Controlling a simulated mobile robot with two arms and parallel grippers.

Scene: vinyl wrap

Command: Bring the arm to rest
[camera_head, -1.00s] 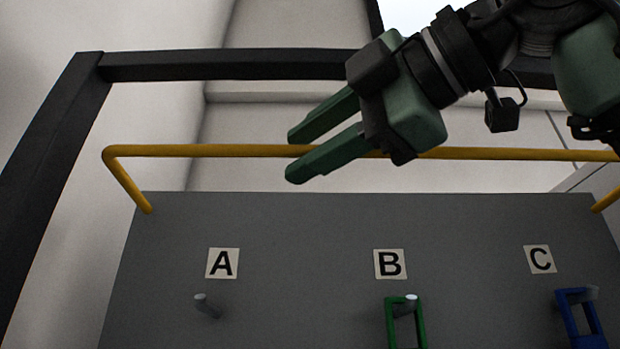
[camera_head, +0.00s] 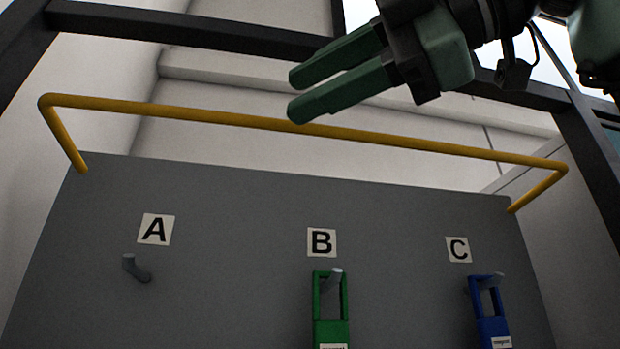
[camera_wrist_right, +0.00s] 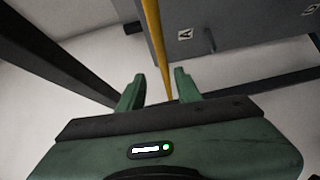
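My right gripper (camera_head: 294,94) comes in from the upper right in the head view, with its two green fingers pointing left. The fingers are parallel with a clear gap and nothing between them. It appears just above the yellow rail (camera_head: 400,144); I cannot tell the exact distance. In the right wrist view the gripper (camera_wrist_right: 159,78) shows its fingers apart, with the yellow rail (camera_wrist_right: 153,30) running beyond the gap. My left gripper is in neither view.
A grey board (camera_head: 230,220) below the rail carries labels A, B and C. Peg A (camera_head: 135,268) is bare. A green holder (camera_head: 331,305) hangs at B and a blue holder (camera_head: 487,310) at C. A dark frame beam (camera_head: 190,28) crosses behind.

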